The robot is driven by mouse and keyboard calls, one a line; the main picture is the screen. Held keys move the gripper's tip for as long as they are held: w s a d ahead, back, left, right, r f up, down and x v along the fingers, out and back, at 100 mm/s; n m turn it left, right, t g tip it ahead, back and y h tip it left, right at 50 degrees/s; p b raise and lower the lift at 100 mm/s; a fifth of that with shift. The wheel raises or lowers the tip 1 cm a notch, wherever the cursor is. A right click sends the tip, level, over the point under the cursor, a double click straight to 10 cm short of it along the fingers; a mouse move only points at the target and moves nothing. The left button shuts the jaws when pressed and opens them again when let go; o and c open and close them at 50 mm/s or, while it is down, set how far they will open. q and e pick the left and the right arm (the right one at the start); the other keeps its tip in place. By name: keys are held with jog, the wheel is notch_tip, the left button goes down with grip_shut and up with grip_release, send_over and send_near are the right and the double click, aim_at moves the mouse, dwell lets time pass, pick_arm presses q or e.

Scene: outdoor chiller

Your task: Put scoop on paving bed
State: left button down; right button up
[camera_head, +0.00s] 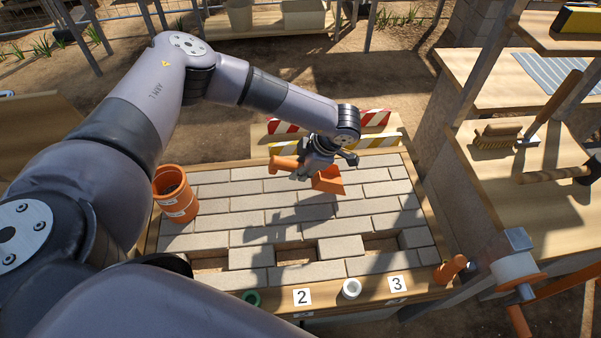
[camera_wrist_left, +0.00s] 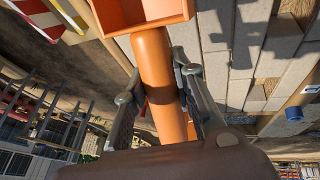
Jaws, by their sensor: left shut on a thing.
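The orange scoop (camera_head: 328,180) is held over the far part of the paving bed (camera_head: 261,218), a raised bed of pale bricks in a wooden frame. My left gripper (camera_head: 314,166) is shut on its orange handle. In the left wrist view, the scoop's tray (camera_wrist_left: 145,12) is at the top and the fingers of my left gripper (camera_wrist_left: 165,85) clasp the handle (camera_wrist_left: 155,65) from both sides. A shadow falls on the bricks below, and the scoop appears to be above them, not touching. My right gripper is not in view.
An orange bucket (camera_head: 176,195) stands at the bed's left edge. Striped barriers (camera_head: 378,120) stand behind the bed. Gaps show in the front brick row. Number cards (camera_head: 302,297) and small cups (camera_head: 351,288) line the front ledge. Shelves with a brush (camera_head: 497,135) stand at right.

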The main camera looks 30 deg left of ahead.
pick_arm(q)
notch_tip(320, 180, down, 3)
jog(key=shift+f, duration=0.1)
jog(key=c, duration=1.3)
grip_release()
jog(key=shift+c, duration=0.2)
